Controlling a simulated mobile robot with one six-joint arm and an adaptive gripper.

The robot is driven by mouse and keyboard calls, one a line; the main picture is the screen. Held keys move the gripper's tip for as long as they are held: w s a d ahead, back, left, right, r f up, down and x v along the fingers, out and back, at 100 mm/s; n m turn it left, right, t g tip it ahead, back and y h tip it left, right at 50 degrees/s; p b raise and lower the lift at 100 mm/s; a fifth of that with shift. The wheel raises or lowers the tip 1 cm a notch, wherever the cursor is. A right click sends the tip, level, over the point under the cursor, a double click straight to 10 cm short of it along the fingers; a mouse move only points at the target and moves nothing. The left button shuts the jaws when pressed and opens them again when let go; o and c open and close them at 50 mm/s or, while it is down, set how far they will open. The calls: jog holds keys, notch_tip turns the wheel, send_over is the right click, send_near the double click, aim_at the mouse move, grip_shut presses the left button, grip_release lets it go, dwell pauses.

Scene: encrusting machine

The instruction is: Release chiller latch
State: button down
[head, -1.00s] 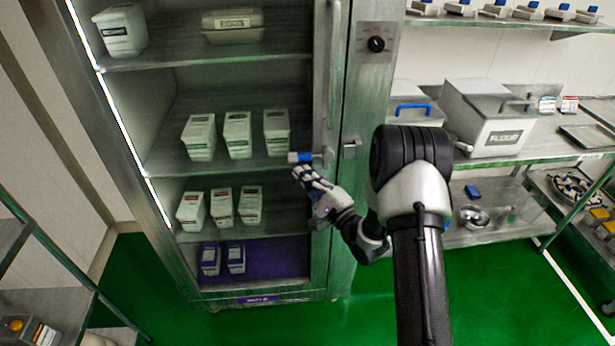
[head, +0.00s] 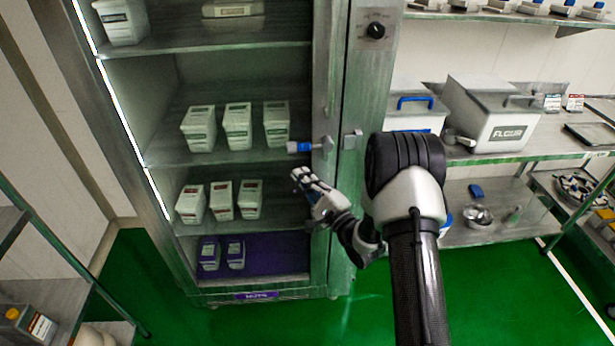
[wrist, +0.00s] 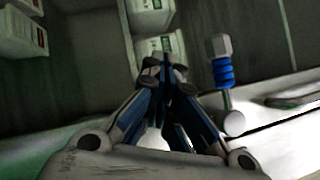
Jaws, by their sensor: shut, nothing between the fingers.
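The chiller latch (head: 304,147) is a small lever with a blue band and a pale tip. It sticks out leftward from a metal mount on the chiller's door frame (head: 320,210). In the wrist view the latch (wrist: 222,72) stands to the right of my fingers, apart from them. My gripper (head: 299,174) is shut and empty, just below the latch in the head view with a small gap between. Its closed fingertips (wrist: 164,62) show at the middle of the wrist view.
The chiller's shelves (head: 160,155) hold several white tubs behind my gripper. A metal catch (head: 351,139) sits on the pillar right of the latch, and a knob (head: 376,30) is higher up. A flour bin (head: 500,125) stands on the counter at right.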

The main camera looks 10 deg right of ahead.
jog(key=s+f+p, duration=0.2)
jog(key=s+f, duration=0.3)
jog(key=s, duration=0.3)
jog(key=shift+s+a+f, duration=0.2)
jog(key=shift+a+f, duration=0.2)
jog(key=w+d+r+n+g+h, duration=0.1)
jog(key=w+r+n+g+h, duration=0.1)
jog(key=w+r+n+h, duration=0.3)
jog(key=d+r+n+g+h, duration=0.1)
jog(key=d+r+n+g, duration=0.15)
jog(key=r, duration=0.45)
jog(key=s+d+r+n+g+h, duration=0.2)
jog(key=s+r+n+g+h, duration=0.2)
jog(key=s+r, duration=0.45)
jog(key=s+a+n+g, duration=0.1)
jog(key=s+n+g, duration=0.1)
jog(key=s, duration=1.2)
jog(key=s+a+n+g+y, duration=0.1)
jog(key=s+a+n+g, duration=0.1)
jog(key=s, duration=1.2)
jog(key=shift+s+r+n+g, duration=0.2)
jog(key=shift+s+n+g, duration=0.1)
jog(key=shift+n+g, duration=0.4)
